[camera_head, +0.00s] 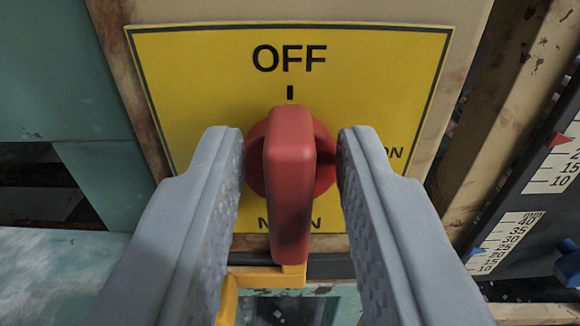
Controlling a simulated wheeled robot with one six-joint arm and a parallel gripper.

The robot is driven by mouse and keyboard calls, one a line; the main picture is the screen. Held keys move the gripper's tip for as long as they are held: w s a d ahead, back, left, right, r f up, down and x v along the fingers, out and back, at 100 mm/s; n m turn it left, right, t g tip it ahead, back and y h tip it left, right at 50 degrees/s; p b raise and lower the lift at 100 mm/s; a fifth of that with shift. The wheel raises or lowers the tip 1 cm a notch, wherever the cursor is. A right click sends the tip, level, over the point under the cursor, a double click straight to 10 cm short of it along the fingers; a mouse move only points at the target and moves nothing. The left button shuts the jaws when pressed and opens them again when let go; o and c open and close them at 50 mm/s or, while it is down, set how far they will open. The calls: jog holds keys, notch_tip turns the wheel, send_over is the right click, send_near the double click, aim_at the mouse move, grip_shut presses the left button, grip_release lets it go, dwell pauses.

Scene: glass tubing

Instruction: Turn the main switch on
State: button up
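The main switch is a red rotary knob (289,185) on a yellow plate (190,85). Its handle stands upright, in line with the black tick mark under the word OFF. The letters "ON" show at the right of the plate, partly hidden by my right finger. A word at the plate's bottom is mostly hidden behind the knob. My gripper (292,160) is open, with one grey finger on each side of the knob. A gap shows between each finger and the red handle.
At the right is a dark panel with white number scales (507,243), a red pointer (559,140) and a blue knob (568,265). A yellow bracket (262,276) sits below the switch. Worn green panels (65,70) stand at the left.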

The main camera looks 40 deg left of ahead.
grip_shut()
jog(key=shift+m, duration=0.4)
jog(key=m, duration=0.3)
jog(key=shift+w+d, duration=0.15)
jog(key=shift+d, duration=0.05)
jog(key=m, duration=0.4)
jog(key=shift+w+d+f+m, duration=0.2)
jog(key=shift+d+m, duration=0.05)
jog(key=shift+m, duration=0.05)
jog(key=m, duration=0.4)
jog(key=shift+w+d+f, duration=0.1)
jog(key=shift+d+f, duration=0.05)
jog(key=shift+f, duration=0.1)
jog(key=m, duration=0.5)
jog(key=shift+f, duration=0.35)
jog(key=shift+m, duration=0.4)
